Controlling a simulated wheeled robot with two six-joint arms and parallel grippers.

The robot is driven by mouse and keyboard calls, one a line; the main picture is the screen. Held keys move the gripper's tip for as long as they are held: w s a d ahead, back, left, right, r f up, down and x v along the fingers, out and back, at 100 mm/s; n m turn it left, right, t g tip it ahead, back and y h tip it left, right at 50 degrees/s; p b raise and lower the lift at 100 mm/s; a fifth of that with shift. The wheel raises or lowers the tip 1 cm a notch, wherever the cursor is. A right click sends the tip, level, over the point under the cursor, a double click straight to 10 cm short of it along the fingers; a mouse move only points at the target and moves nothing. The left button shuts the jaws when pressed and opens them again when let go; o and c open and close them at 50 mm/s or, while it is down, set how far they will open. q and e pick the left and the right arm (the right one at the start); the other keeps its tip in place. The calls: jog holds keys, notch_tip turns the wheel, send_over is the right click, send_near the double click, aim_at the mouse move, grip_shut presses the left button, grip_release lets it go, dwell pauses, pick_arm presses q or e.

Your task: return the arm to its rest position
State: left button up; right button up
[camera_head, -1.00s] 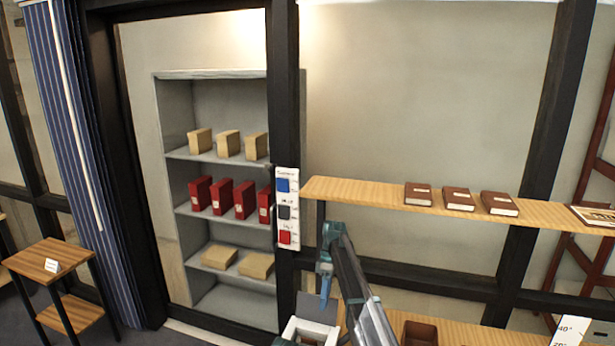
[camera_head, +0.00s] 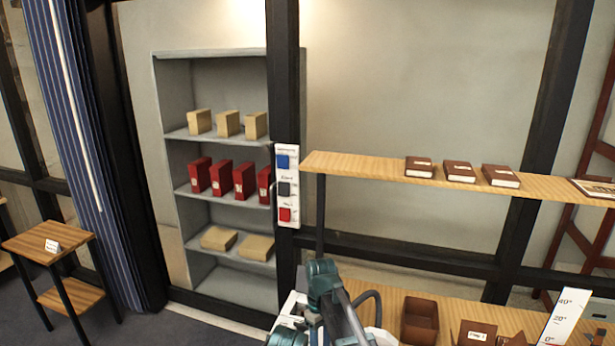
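One of my arms (camera_head: 335,305), teal and grey, rises from the bottom edge just right of centre and is bent over at its top. I cannot tell from this view whether it is the left or the right arm. No gripper fingertips show clearly, and nothing held is visible. My other arm does not show.
A wooden wall shelf (camera_head: 360,168) bears several brown books. A lower wooden counter (camera_head: 455,308) holds a brown open box (camera_head: 420,320). A grey cabinet (camera_head: 237,287) holds tan boxes and red binders. A panel (camera_head: 287,185) has blue, black and red buttons. A small wooden stand (camera_head: 35,240) is at left.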

jog(key=s+d+f+m+t+b, duration=0.1)
jog(key=s+f+m, duration=0.1)
jog(key=s, duration=0.6)
jog(key=s+d+f+m+t+h+b, duration=0.1)
jog(key=s+f+m+b, duration=0.1)
jog(key=s, duration=0.6)
jog(key=shift+s+d+f+m+t+b, duration=0.3)
jog(key=shift+f+m, duration=0.1)
jog(key=shift+f, duration=0.25)
